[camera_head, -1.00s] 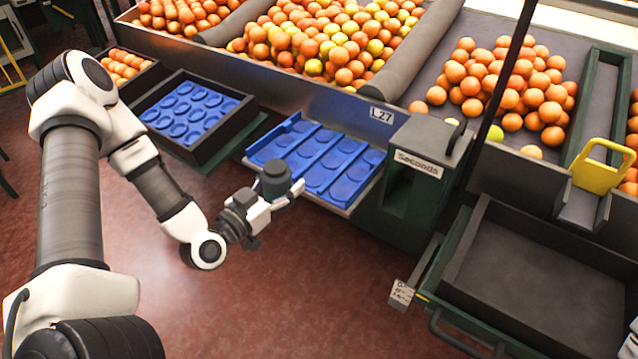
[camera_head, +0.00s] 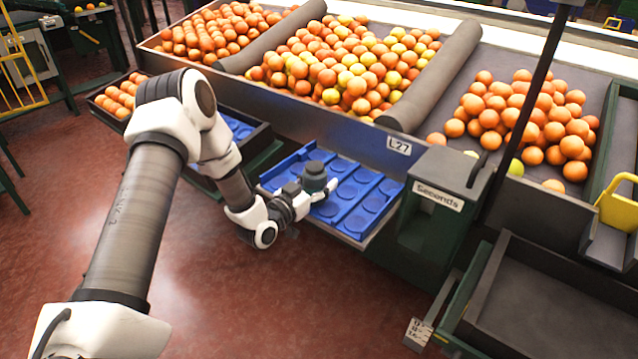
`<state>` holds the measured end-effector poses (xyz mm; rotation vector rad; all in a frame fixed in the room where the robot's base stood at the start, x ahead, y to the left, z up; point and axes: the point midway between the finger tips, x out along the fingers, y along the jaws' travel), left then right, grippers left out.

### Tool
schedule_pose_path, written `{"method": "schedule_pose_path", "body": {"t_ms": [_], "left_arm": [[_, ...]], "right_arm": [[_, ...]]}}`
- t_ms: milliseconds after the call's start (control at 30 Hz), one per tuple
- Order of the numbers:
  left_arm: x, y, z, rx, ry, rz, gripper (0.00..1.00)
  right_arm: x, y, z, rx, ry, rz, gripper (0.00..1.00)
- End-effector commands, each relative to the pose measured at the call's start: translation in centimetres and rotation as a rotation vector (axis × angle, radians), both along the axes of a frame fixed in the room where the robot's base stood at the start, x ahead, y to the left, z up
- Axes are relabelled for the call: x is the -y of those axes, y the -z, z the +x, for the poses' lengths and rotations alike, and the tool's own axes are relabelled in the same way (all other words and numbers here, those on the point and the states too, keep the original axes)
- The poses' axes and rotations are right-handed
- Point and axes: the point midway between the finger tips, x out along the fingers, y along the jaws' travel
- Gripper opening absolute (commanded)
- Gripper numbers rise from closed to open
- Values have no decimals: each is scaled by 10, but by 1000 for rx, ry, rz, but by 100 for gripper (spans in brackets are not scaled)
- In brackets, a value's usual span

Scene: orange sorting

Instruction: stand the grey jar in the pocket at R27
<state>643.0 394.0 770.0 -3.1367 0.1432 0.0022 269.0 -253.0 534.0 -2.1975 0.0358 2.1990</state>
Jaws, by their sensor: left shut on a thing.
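The grey jar (camera_head: 314,174) is dark grey-green with a narrower top and looks upright. My left gripper (camera_head: 322,190) is shut on it and holds it over the left part of the blue pocket tray (camera_head: 376,228). The jar's lower end is partly hidden by the fingers, and I cannot tell whether it touches the tray. The tray has rows of round pockets split by raised blue ridges. The label plate (camera_head: 399,145) behind the tray reads L27; no R27 label shows. My right gripper is out of view.
A green bin marked Seconds (camera_head: 432,215) stands just right of the tray. Oranges (camera_head: 350,70) fill the sloped bins behind, with a grey roller divider (camera_head: 435,75). A second dark-walled blue tray (camera_head: 238,128) lies left, partly behind my arm. An empty dark crate (camera_head: 550,310) is at lower right.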

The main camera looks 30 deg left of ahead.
Motion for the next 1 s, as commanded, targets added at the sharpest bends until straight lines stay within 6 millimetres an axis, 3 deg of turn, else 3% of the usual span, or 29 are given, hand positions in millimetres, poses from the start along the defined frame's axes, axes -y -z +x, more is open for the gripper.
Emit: {"method": "schedule_pose_path", "body": {"t_ms": [300,333,367,400,767,867,1000], "left_arm": [[0,4,0,2,0,0,0],[0,2,0,2,0,0,69],[0,2,0,2,0,0,80],[0,2,0,2,0,0,84],[0,-4,-1,2,-1,0,84],[-3,-1,-16,-1,-4,-4,84],[-6,-3,-50,-1,-6,-7,84]], "right_arm": [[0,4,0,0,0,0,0],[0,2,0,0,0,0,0],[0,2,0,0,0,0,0],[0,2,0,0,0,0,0],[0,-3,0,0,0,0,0],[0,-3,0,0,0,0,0],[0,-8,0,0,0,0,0]]}}
